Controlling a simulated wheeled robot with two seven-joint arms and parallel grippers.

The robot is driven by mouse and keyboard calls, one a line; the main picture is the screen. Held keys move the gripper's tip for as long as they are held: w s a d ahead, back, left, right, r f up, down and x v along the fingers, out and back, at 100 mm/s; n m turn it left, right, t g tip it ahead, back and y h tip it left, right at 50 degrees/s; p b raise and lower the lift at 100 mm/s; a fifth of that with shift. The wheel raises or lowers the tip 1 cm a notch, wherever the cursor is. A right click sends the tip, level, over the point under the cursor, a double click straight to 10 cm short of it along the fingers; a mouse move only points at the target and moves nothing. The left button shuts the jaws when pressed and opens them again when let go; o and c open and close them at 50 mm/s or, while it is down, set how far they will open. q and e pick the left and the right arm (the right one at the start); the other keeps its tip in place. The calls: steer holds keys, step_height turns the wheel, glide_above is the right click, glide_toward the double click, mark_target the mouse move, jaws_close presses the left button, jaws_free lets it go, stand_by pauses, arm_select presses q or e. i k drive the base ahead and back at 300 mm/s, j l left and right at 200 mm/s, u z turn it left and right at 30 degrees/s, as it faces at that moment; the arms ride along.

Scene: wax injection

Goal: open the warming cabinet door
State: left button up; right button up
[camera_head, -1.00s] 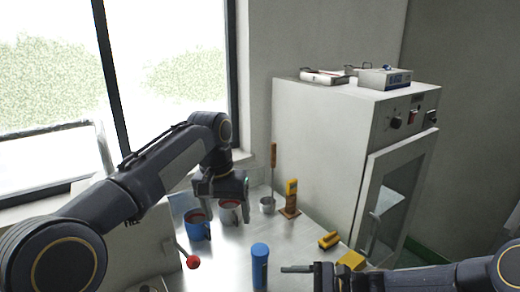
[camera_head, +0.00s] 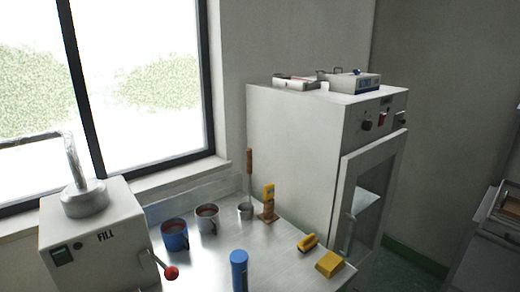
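The warming cabinet (camera_head: 292,155) is a tall pale grey box standing behind the right end of the steel table. Its door (camera_head: 395,150) has a pale frame around a glass window and is on the cabinet's right-hand face. A metal handle (camera_head: 349,232) runs upright on the door's near side. A pale shelf shows through the glass. Neither of my grippers is in view, and nothing touches the door.
The FILL machine (camera_head: 95,240) stands left. A drawer unit (camera_head: 487,240) is at right.

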mark_target(355, 164)
steer(key=i+l+u, duration=0.1)
steer(key=l, duration=0.3)
steer(key=i+l+u, duration=0.15)
steer(key=l, duration=0.2)
steer(key=i+l+u, duration=0.1)
steer(key=l, duration=0.3)
steer(key=i+l+u, duration=0.15)
steer(key=l, duration=0.3)
